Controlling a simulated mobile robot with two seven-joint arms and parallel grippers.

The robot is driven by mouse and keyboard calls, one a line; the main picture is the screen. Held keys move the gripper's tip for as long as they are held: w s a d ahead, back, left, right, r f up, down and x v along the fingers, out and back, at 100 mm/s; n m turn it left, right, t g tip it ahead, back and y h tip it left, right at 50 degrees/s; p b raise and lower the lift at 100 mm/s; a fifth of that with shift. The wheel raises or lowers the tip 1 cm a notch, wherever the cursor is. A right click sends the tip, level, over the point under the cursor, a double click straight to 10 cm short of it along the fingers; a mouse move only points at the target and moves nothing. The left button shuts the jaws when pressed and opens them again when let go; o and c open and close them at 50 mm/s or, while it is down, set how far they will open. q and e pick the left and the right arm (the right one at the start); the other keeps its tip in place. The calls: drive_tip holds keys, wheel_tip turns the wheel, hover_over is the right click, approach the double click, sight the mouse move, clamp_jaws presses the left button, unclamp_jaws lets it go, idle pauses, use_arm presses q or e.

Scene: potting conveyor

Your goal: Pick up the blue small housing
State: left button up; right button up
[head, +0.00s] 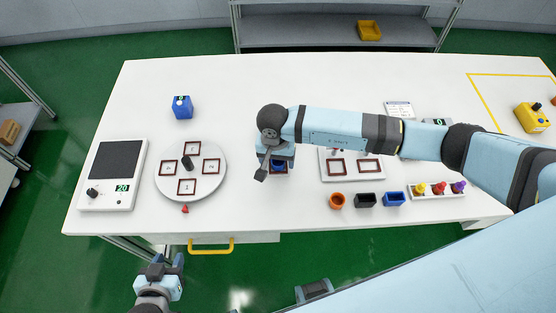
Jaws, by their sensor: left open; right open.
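A small blue housing (394,199) sits on the white table at the front right, at the right end of a row beside a black housing (366,200) and an orange round one (336,200). My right gripper (275,166) points down left of that row, its arm reaching in from the right. It is open, over a brown-framed spot where something blue (279,166) shows; the gripper partly hides it, and I cannot tell what it is. My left gripper (168,262) is open and empty in front of the table's front edge, low in the view.
A round white turntable (217,188) with several brown frames stands left of centre, next to a scale (125,197). A blue box (182,106) is behind it. A framed plate (342,180) and a rack of coloured knobs (414,190) are at right. The back middle is clear.

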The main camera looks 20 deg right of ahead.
drive_tip(key=shift+f, duration=0.55)
drive_tip(key=c, duration=1.1)
drive_tip(key=shift+o, duration=0.2)
drive_tip(key=shift+r, duration=0.15)
